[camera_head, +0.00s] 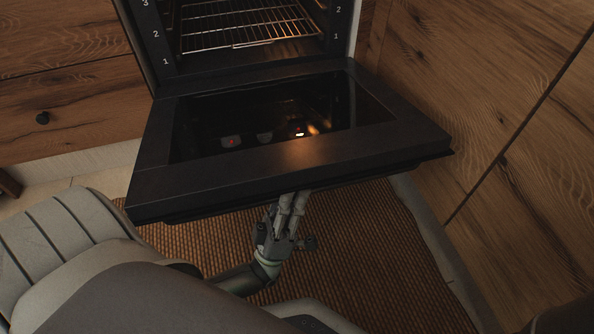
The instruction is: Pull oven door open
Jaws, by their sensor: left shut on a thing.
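The oven door (290,160) is swung down and open, its inner side with dark glass facing up. It slopes out from the bottom of the oven (250,40), whose lit inside shows. My left gripper (293,198) reaches up under the door's front edge, near its middle. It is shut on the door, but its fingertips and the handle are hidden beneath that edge. My right gripper is not in view.
A wire rack (245,28) sits inside the oven. Wooden cabinet fronts stand at left (70,90) and right (490,110). A brown woven mat (370,250) covers the floor below the door.

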